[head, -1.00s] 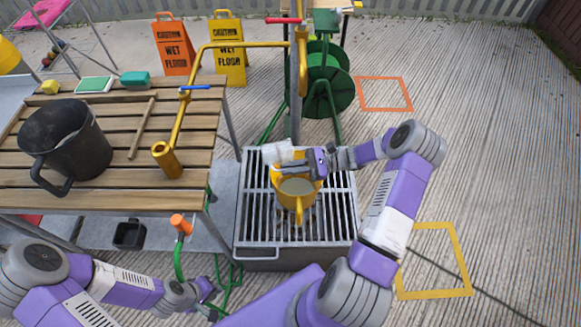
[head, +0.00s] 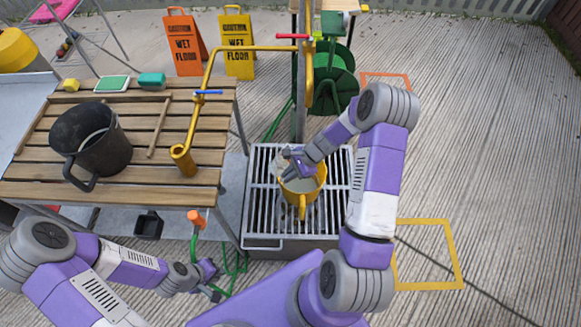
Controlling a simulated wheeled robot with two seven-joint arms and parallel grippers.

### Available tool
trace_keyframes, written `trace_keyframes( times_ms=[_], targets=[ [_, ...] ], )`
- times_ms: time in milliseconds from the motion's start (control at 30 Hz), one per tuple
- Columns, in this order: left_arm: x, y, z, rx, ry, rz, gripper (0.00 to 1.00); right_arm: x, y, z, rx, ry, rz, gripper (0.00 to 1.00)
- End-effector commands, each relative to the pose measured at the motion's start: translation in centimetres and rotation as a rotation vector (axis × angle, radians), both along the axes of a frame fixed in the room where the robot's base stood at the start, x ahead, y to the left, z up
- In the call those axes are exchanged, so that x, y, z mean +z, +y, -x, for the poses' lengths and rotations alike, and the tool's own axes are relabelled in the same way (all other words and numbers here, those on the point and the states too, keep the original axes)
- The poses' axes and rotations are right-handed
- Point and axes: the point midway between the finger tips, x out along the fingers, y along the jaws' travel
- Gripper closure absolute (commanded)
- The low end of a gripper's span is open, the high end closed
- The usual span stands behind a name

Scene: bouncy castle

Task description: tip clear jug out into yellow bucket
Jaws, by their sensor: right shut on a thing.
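The yellow bucket (head: 304,204) stands upright on the metal grate, with pale contents inside and its handle towards me. My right gripper (head: 290,166) is shut on the clear jug (head: 280,162), at the bucket's far left rim. The jug is small, see-through and largely hidden by the gripper and bucket, and it looks tilted. I cannot tell whether anything is still in it or whether it touches the rim. My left gripper (head: 213,281) is open and empty, low at the front, near the green hose.
A green hose with an orange nozzle (head: 196,219) rises near my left gripper. The grate (head: 262,215) is clear around the bucket. Open floor lies to the right.

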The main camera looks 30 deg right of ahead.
Motion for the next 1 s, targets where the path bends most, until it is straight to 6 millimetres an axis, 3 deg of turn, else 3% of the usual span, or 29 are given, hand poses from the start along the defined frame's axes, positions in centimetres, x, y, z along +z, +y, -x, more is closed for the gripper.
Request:
trace_keyframes(
  times_ms=[100, 833, 1000],
  targets=[
    [2.0, 0.0, 0.0, 0.000, 0.000, 0.000, 0.83, 0.2, 0.2, 0.0, 0.005, 0.031, 0.083, 1.00],
    [10.3, 0.0, 0.0, 0.000, 0.000, 0.000, 0.83, -1.9, -0.1, 0.1, 0.010, 0.199, 0.565, 1.00],
    [11.8, 0.0, 0.0, 0.000, 0.000, 0.000, 0.83, 0.3, -0.3, 0.1, -0.003, 0.199, 0.558, 1.00]
  ],
)
